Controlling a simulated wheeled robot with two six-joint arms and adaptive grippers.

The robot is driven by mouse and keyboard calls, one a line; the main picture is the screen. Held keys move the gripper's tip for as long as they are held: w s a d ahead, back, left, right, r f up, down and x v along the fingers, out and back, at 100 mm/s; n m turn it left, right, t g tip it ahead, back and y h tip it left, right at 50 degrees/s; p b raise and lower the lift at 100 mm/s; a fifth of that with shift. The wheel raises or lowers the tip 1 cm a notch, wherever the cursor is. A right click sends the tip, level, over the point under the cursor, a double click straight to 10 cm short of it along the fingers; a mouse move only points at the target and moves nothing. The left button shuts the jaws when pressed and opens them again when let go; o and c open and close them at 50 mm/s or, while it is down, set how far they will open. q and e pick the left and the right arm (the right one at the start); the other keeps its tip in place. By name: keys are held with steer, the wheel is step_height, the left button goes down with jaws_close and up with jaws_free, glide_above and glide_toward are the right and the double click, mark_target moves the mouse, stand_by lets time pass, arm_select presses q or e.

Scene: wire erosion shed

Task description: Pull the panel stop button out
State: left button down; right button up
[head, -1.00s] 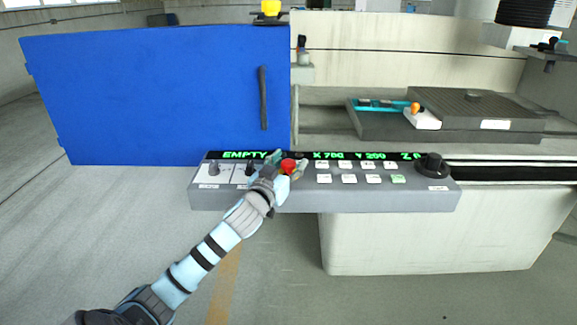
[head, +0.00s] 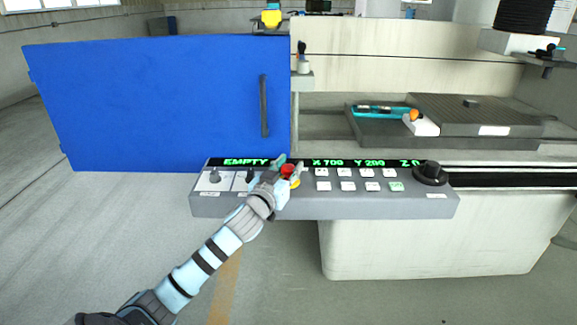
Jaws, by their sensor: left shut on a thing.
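The control panel (head: 340,203) is a grey, slanted console with a green-lit display strip along its top. The red stop button (head: 288,170) is on the panel, left of the white keys, with a bit of yellow (head: 295,183) showing below it. My left gripper (head: 288,171) is at the button, with its fingers on either side of the red cap, shut on it. The gripper hides part of the button's base and some of the panel around it. My right gripper is not in view.
Two switches (head: 214,176) are on the panel's left part, and a black knob (head: 431,172) on its right end. A blue door (head: 160,105) with a dark handle stands behind. A work table with a teal tool (head: 380,111) lies at the back right.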

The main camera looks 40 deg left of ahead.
arm_select(q)
steer(key=shift+r, duration=0.2)
steer(key=c, duration=1.2)
jaws_free()
steer(key=v, duration=1.2)
